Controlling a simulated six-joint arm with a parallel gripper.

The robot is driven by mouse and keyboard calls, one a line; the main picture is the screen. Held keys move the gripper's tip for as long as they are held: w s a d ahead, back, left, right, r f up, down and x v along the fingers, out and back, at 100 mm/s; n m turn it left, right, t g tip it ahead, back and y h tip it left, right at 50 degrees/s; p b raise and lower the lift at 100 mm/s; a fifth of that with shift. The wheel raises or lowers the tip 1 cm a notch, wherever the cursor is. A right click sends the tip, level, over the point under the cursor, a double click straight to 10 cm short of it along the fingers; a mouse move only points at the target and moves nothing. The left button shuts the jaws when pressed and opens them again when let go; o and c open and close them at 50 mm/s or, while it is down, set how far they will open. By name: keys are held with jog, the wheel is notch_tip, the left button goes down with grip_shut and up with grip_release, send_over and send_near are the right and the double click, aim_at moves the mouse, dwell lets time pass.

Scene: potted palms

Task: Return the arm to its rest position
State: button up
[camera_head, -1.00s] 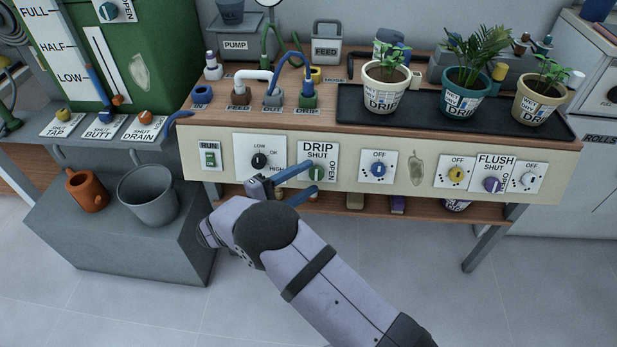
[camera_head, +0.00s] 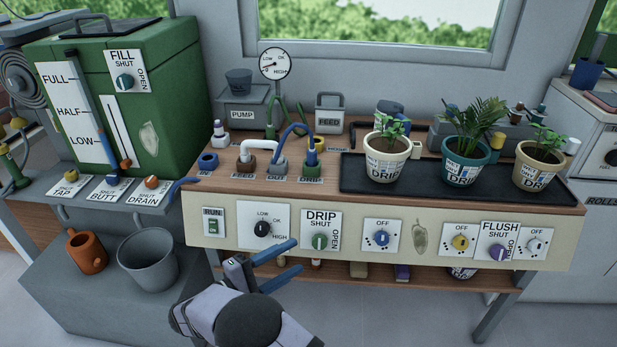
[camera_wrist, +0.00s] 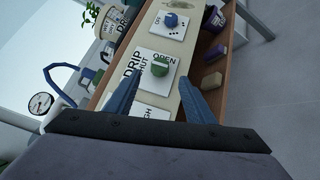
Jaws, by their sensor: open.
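My gripper (camera_head: 278,263) is in front of the bench panel, below and left of the DRIP knob. Its two blue fingers are apart with nothing between them. In the wrist view my gripper (camera_wrist: 165,95) shows both fingers spread, with the green DRIP knob (camera_wrist: 160,66) beyond the gap and not touched. The green DRIP knob (camera_head: 320,241) sits on its white plate marked SHUT and OPEN. My arm comes up from the bottom of the head view.
The wooden bench (camera_head: 230,178) carries a black tray (camera_head: 350,172) with several potted plants. A grey plinth (camera_head: 70,290) at left holds an orange mug (camera_head: 87,252) and a grey bucket (camera_head: 147,262). A green tank (camera_head: 160,110) stands behind. Floor in front is clear.

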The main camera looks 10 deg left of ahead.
jog(key=s+d+f+n+g+y, duration=0.2)
jog(key=s+f+g, duration=0.15)
jog(key=f, duration=0.45)
jog(key=s+d+f+n+g+y, duration=0.1)
jog(key=s+f+n+g, duration=0.1)
jog(key=s+f, duration=0.5)
jog(key=s+d+f+m+g+y, duration=0.1)
jog(key=s+d+m+g+y, duration=0.1)
jog(key=s+d+g, duration=0.35)
jog(key=s+d+f+m+g+y, duration=0.1)
jog(key=s+d+m+g+y, duration=0.15)
jog(key=s, duration=0.65)
jog(key=s+d+r+m+g+y, duration=0.2)
jog(key=s+d+r+m+y, duration=0.1)
jog(key=d+r+m, duration=0.35)
jog(key=w+d+r+m+t+y, duration=0.2)
jog(key=w+d+r+m+t, duration=0.2)
jog(key=w+d+r+m, duration=0.3)
notch_tip(320, 180, up, 31)
jog(key=d+n+p, duration=0.1)
jog(key=p, duration=2.8)
jog(key=shift+p, duration=0.35)
jog(key=shift+f+g, duration=0.15)
jog(key=shift+g, duration=0.1)
